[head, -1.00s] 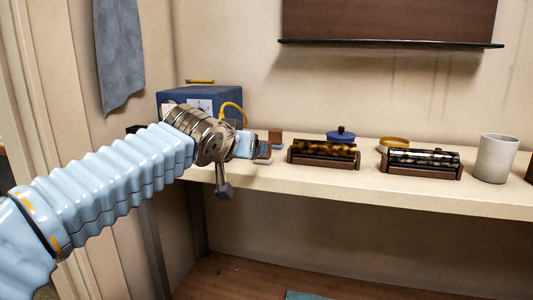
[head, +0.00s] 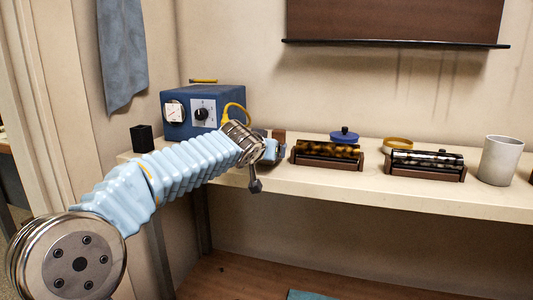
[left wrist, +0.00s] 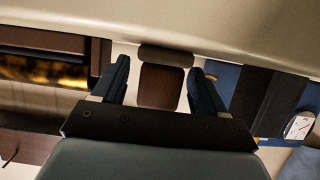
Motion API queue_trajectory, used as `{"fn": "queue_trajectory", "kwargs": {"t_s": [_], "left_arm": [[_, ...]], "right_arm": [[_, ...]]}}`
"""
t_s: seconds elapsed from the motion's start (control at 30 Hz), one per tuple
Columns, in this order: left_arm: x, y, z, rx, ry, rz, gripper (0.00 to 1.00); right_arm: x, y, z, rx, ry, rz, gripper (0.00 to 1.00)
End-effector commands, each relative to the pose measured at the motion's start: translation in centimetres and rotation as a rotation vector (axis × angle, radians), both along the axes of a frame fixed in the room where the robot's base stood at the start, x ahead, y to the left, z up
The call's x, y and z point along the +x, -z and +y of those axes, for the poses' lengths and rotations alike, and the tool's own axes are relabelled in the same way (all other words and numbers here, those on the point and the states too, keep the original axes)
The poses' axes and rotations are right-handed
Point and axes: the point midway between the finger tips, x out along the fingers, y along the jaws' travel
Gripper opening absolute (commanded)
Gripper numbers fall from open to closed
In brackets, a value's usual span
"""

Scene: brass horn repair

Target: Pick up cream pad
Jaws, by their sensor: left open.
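No pad of clear cream colour shows. In the left wrist view a small brown block (left wrist: 160,88) with a rounded grey-olive end (left wrist: 166,56) stands between my left fingers; it may be the cream pad, but I cannot tell for sure. In the head view a small brown block (head: 279,136) shows on the shelf just beyond my left gripper (head: 271,151). My left gripper (left wrist: 159,68) is open, one finger on each side of the block, with a gap visible on both sides. My right gripper is not in view.
A blue box with a dial (head: 203,110) and a small black box (head: 142,138) stand left on the shelf (head: 430,196). Right of my gripper are an amber-patterned roll (head: 328,149), a dark roll (head: 427,160), a blue lidded pot (head: 344,136), a yellow ring (head: 397,144) and a grey cup (head: 499,160).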

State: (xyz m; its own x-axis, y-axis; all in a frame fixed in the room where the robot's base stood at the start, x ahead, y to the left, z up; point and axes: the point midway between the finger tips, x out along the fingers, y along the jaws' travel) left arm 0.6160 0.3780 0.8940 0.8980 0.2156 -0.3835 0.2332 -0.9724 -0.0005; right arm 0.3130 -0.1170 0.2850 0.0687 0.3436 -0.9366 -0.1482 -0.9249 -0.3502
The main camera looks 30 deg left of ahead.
Motion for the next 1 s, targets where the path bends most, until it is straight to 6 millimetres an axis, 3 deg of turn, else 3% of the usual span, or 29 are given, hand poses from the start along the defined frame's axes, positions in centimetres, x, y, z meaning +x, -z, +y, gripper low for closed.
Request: {"fn": "queue_trajectory", "kwargs": {"t_s": [0.17,0.5,0.83,1.0], "left_arm": [[0.0,0.0,0.0,0.0,0.0,0.0,0.69],[0.0,0.0,0.0,0.0,0.001,-0.001,0.2],[0.0,-0.7,-0.1,-0.003,0.0,-0.003,0.2],[0.0,-3.6,-0.1,-0.002,0.001,-0.006,0.2]], "right_arm": [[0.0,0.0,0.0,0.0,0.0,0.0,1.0],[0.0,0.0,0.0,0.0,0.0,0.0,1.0],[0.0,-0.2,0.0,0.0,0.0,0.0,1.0],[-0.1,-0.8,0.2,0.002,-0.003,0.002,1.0]]}}
